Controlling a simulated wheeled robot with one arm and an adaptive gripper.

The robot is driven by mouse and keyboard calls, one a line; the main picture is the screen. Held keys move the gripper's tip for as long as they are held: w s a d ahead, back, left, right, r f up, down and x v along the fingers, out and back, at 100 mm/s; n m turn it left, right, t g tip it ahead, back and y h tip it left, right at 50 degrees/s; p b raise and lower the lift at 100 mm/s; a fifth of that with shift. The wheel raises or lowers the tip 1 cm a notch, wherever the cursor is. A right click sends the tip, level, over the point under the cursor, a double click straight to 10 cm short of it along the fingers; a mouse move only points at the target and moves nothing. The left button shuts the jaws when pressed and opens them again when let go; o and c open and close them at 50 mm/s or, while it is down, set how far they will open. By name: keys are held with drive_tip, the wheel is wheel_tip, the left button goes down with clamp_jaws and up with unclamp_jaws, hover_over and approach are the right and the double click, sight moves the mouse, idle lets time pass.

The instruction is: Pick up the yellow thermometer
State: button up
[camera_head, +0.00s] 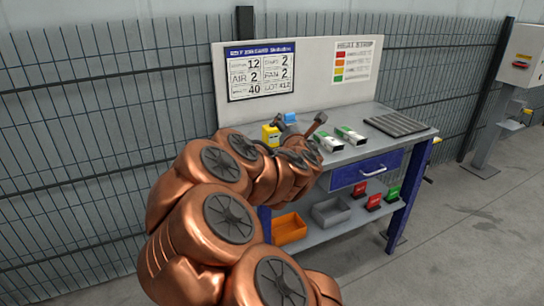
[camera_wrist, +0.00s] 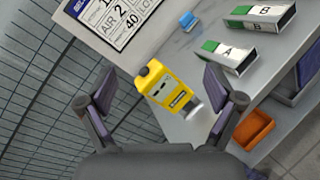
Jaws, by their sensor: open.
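The yellow thermometer (camera_wrist: 165,87) is a blocky yellow body with a black label and a pale grey part at its lower right. In the wrist view it shows between the two fingers of my gripper (camera_wrist: 160,92), which is open and empty. In the head view the thermometer (camera_head: 270,136) stands at the left end of the workbench top, partly hidden by my arm. My gripper (camera_head: 302,124) is over the bench's left part, right beside it in the picture. I cannot tell the exact distance between them.
Two green-and-white boxes, A (camera_wrist: 229,55) and B (camera_wrist: 260,17), lie to the right on the bench (camera_head: 385,146). A small blue item (camera_wrist: 188,21) is behind the thermometer. A ribbed dark mat (camera_head: 396,124) is at the right end. A signboard (camera_head: 318,80) rises behind.

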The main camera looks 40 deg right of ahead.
sight(275, 144)
drive_tip(key=w+f+n+t+y+b, duration=0.1)
drive_tip(key=f+n, duration=0.1)
drive_tip(key=n, duration=0.1)
drive_tip(key=f+n+t+y+b, duration=0.1)
drive_tip(key=f+n+y, duration=0.1)
drive_tip(key=f+n, duration=0.1)
drive_tip(key=w+f+n+t+y+b, duration=0.1)
drive_tip(key=f+n+t, duration=0.1)
drive_tip(key=n, duration=0.3)
drive_tip(key=shift+w+f+y, duration=0.2)
drive_tip(key=shift+w+y, duration=0.1)
drive_tip(key=shift+w+a+f+n+t+y+b, duration=0.15)
drive_tip(key=shift+f+n+y+b, duration=0.1)
drive_tip(key=shift+n, duration=0.15)
drive_tip(key=shift+s+a+f+n+t+y+b, duration=0.15)
drive_tip(key=shift+f+n, duration=0.1)
drive_tip(key=shift+n, duration=0.15)
drive_tip(key=shift+x, duration=0.9)
drive_tip(key=shift+p+x, duration=0.6)
drive_tip(key=shift+x, duration=2.5)
drive_tip(key=shift+f, duration=0.15)
drive_tip(key=shift+c, duration=0.3)
drive_tip(key=c, duration=1.2)
